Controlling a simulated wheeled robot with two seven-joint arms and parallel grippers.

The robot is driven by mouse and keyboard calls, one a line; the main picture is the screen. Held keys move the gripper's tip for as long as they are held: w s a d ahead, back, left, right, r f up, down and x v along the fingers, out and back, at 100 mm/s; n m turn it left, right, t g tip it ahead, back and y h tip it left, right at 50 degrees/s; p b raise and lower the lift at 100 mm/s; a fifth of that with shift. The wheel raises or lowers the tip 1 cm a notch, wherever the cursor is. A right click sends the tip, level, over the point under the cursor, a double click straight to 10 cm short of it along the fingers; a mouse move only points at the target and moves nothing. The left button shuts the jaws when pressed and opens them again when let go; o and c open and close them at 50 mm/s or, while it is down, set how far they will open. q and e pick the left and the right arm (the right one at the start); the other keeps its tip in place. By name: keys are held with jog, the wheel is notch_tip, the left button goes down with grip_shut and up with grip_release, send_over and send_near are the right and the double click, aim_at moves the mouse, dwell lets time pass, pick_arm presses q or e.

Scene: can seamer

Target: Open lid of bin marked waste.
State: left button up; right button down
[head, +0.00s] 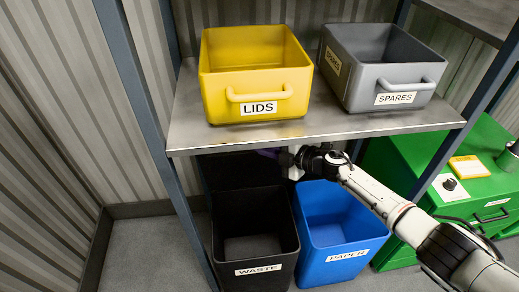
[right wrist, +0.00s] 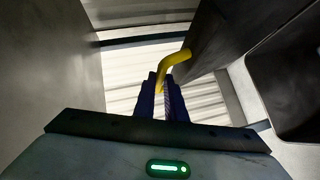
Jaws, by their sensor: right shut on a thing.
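The black bin marked WASTE (head: 258,268) stands on the floor under the shelf. Its mouth is uncovered and I see down inside it. A dark panel, apparently its lid (head: 232,172), stands raised behind the mouth, in shadow under the shelf. My right gripper (head: 268,153) is above the bin's back right, just under the shelf, its fingertips partly hidden in shadow. In the right wrist view my right gripper (right wrist: 160,82) is shut on a yellow bent handle (right wrist: 177,56), which meets a dark panel (right wrist: 212,38). My left gripper is in neither view.
The blue PAPER bin (head: 345,258) stands open right of the waste bin, under my right arm. The metal shelf (head: 190,138) above carries a yellow LIDS bin (head: 255,65) and a grey SPARES bin (head: 395,75). A green cabinet (head: 400,165) is at right.

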jog(key=shift+w+a+r, duration=0.1)
jog(key=shift+w+r, duration=0.05)
jog(key=shift+r, duration=0.25)
jog(key=c, duration=1.8)
grip_release()
jog(key=shift+f, duration=0.1)
jog(key=p+v, duration=0.2)
jog(key=v, duration=0.8)
jog(key=shift+d, duration=0.25)
